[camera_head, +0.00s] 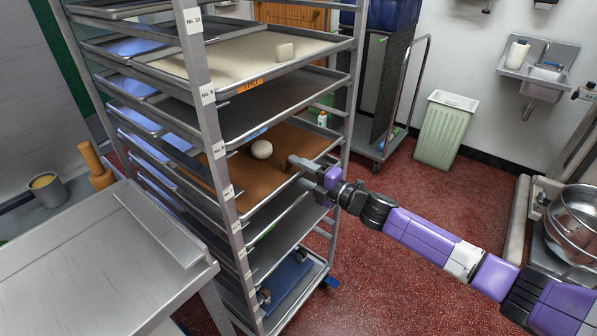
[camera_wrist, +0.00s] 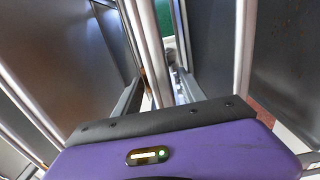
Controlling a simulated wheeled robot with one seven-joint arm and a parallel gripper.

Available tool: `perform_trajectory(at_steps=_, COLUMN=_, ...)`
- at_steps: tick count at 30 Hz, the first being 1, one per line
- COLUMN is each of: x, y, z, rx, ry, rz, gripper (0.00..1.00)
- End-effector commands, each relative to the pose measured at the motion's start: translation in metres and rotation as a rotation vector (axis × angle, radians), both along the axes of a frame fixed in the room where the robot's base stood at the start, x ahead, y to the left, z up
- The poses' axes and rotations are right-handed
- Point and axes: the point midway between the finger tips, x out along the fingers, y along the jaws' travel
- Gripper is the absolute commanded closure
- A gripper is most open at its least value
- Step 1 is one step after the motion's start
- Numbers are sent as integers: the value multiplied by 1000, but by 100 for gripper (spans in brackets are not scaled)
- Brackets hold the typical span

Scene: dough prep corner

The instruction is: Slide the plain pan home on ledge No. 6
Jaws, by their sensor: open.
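A tall metal rack (camera_head: 203,80) holds several sheet pans on numbered ledges. The lower ledge numbers are too small to read surely, so I cannot tell which is No. 6. A dark, empty pan (camera_head: 275,106) sits below the top cream-lined pan. Below it is a brown-surfaced pan (camera_head: 213,175) with a white dough ball (camera_head: 262,149). Another bare grey pan (camera_head: 290,222) sits lower. I cannot tell which is the plain pan. My gripper (camera_head: 300,172) is open at the brown pan's right edge. In the wrist view, its fingers (camera_wrist: 160,92) point between metal edges; contact is unclear.
A steel table (camera_head: 95,255) stands close to the rack's left. A green bin (camera_head: 446,130) and a wheeled cart (camera_head: 385,100) stand behind, right. Red floor (camera_head: 400,190) is open beneath my arm.

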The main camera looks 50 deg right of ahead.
Motion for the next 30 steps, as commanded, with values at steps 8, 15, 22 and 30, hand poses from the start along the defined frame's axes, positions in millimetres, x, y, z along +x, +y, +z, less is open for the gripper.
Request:
perform_trajectory(at_steps=8, x=-10, y=-2, z=0, rx=1, ry=2, rz=-2, gripper=52)
perform_trajectory(at_steps=15, x=-27, y=-3, z=0, rx=1, ry=2, rz=-3, gripper=52)
perform_trajectory(at_steps=22, x=-44, y=-4, z=-1, rx=0, ry=2, rz=-2, gripper=52)
perform_trajectory(at_steps=30, x=-63, y=-6, z=0, rx=-1, ry=1, rz=-2, gripper=52)
